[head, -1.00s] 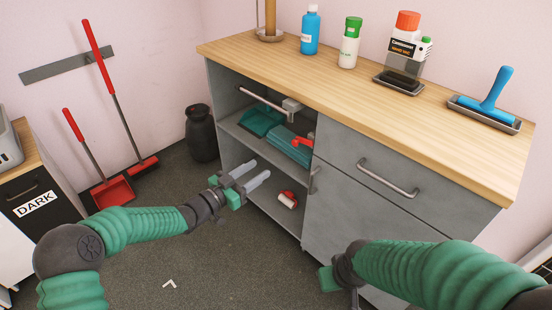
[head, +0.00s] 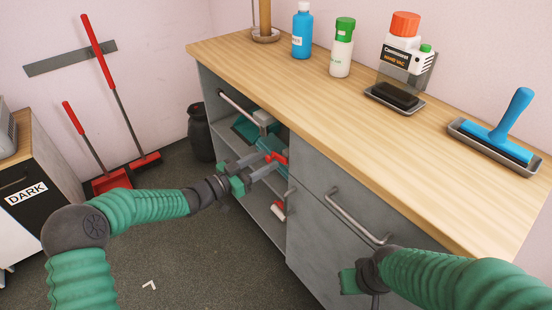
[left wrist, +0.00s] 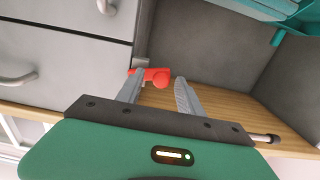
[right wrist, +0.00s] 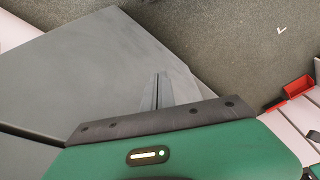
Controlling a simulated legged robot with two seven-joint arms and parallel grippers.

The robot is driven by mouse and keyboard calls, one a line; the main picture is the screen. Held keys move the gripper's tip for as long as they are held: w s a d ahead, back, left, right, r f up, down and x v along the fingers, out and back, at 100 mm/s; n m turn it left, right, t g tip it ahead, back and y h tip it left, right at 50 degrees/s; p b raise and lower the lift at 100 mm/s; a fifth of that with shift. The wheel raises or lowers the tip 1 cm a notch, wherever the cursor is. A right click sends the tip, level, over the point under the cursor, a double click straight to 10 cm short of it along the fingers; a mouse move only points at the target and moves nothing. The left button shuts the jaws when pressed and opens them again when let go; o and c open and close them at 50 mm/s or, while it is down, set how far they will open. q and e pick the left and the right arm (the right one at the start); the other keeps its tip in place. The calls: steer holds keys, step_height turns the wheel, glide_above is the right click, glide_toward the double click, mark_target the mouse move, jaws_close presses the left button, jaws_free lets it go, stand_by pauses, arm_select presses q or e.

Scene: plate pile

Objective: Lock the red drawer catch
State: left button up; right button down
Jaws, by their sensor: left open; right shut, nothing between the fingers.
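The red drawer catch (head: 278,158) sits at the front of the grey cabinet, at the edge of the open shelf bay and beside the drawer front. My left gripper (head: 268,167) is open with its fingers reaching to the catch. In the left wrist view the red catch (left wrist: 158,76) shows between the tips of the left gripper (left wrist: 158,80), nearer the left finger. I cannot tell whether a finger touches it. My right gripper (right wrist: 158,78) is shut and empty, in front of the cabinet's grey front. In the head view its fingers are mostly hidden.
The drawer handle (head: 357,215) is near my right arm.

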arm_select(q)
steer(key=shift+a, duration=0.5)
steer(key=shift+c, duration=1.8)
steer(key=shift+d, duration=0.35)
jaws_close()
steer(key=shift+r+m, duration=0.2)
steer(key=shift+m, duration=0.3)
steer(key=shift+r+m, duration=0.3)
steer(key=shift+m, duration=0.8)
arm_select(e)
steer(key=shift+a+r, duration=0.25)
steer(key=shift+a, duration=0.05)
arm_select(q)
steer(key=shift+o, duration=1.8)
jaws_free()
steer(key=shift+a, duration=0.1)
